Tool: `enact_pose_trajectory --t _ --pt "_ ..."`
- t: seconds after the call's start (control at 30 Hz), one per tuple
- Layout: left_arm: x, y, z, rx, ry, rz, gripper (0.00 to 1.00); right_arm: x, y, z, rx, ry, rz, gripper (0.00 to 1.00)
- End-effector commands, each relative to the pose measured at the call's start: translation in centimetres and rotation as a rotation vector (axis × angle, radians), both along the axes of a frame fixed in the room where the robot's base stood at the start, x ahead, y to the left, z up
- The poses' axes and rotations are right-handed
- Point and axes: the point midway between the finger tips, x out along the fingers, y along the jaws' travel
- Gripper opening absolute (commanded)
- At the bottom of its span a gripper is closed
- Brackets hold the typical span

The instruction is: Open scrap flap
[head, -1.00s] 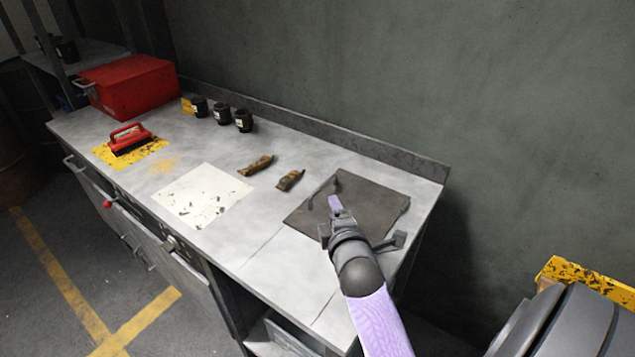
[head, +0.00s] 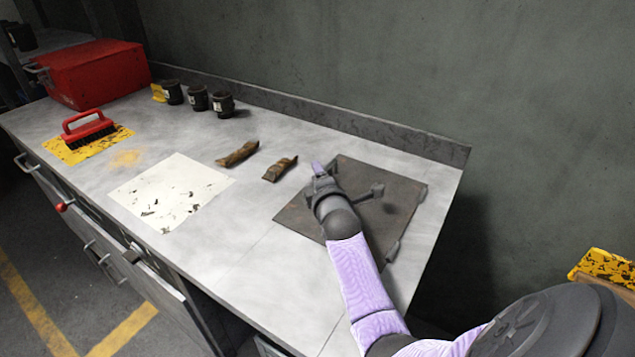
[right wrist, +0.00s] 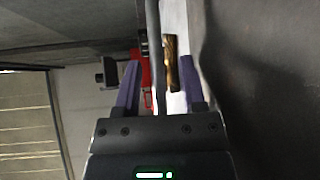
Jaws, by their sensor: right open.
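The scrap flap (head: 402,206) is a dark square metal plate lying flat at the right end of the bench top. My right gripper (head: 318,168) is over its far left part in the head view and hides some of it. In the right wrist view my right gripper (right wrist: 160,88) is open, with its two purple fingers apart. A grey bar (right wrist: 154,45), which looks like the flap's handle, runs between the fingers in that picture. I cannot tell whether they touch it. The dark flap surface (right wrist: 265,90) fills the right side there. My left gripper is not in view.
Two rusty brown pieces (head: 237,154) lie left of the flap, near a stained white sheet (head: 172,190). Several black cups (head: 198,98), a red brush (head: 88,128) and a red box (head: 95,75) stand farther left. A raised ledge and wall bound the back.

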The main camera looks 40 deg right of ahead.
Motion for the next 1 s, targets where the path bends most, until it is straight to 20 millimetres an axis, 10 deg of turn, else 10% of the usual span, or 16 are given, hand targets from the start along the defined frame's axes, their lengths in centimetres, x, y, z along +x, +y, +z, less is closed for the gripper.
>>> enact_pose_trajectory --t 0.33,0.57,1.0 --pt "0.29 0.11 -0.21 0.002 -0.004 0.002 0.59 0.42 -0.23 0.02 0.001 0.000 0.000 0.50" --pt "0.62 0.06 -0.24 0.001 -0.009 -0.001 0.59 0.40 -0.21 0.00 0.001 0.000 0.000 0.01" --pt "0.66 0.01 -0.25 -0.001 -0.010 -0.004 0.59 0.39 -0.20 -0.03 0.001 0.000 0.000 0.00"
